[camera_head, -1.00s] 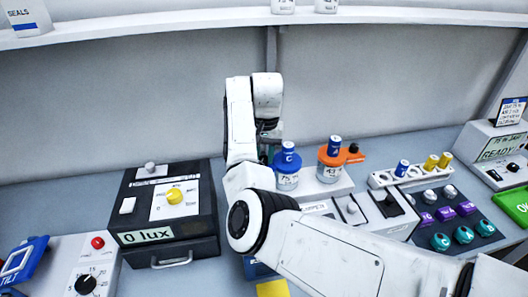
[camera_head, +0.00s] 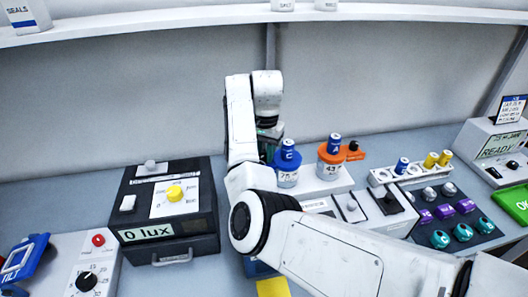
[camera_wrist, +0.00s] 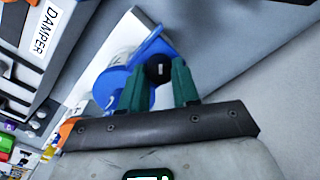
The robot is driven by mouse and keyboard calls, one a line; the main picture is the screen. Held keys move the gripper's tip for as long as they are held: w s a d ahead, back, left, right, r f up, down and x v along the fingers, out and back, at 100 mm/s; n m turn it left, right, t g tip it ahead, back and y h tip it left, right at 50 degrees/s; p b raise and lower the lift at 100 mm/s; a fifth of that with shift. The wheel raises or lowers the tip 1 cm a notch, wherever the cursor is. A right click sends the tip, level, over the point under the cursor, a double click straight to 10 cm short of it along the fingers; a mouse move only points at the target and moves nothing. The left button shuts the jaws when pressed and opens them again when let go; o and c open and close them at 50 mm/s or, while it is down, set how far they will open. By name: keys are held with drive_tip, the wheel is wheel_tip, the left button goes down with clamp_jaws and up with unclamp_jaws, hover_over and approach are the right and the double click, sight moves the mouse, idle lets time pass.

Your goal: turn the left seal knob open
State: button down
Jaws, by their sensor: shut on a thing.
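The left seal is a blue collar (camera_head: 289,163) on a white jar (camera_head: 288,180), with a blue cap marked C on top. Its black knob (camera_wrist: 158,67) shows in the wrist view with a short white mark, on a blue arm (camera_wrist: 140,86) of the collar. My gripper (camera_wrist: 160,82) has its green fingers shut on this knob, one on each side. In the head view my gripper (camera_head: 268,150) is mostly hidden behind my arm, and the knob is hidden too. The right jar has an orange collar (camera_head: 331,156) with its own black knob (camera_head: 353,146).
A dark box (camera_head: 190,232) reading 0 lux stands left of my arm. A rack (camera_head: 384,176) of capped vials and a panel of coloured knobs (camera_head: 473,223) lie to the right. The back wall rises close behind the jars.

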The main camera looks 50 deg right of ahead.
drive_tip(key=shift+r, duration=0.1)
drive_tip(key=c, duration=0.8)
unclamp_jaws()
wheel_tip(320, 180, up, 11)
drive_tip(key=shift+s+f, duration=0.15)
drive_tip(key=shift+f, duration=0.1)
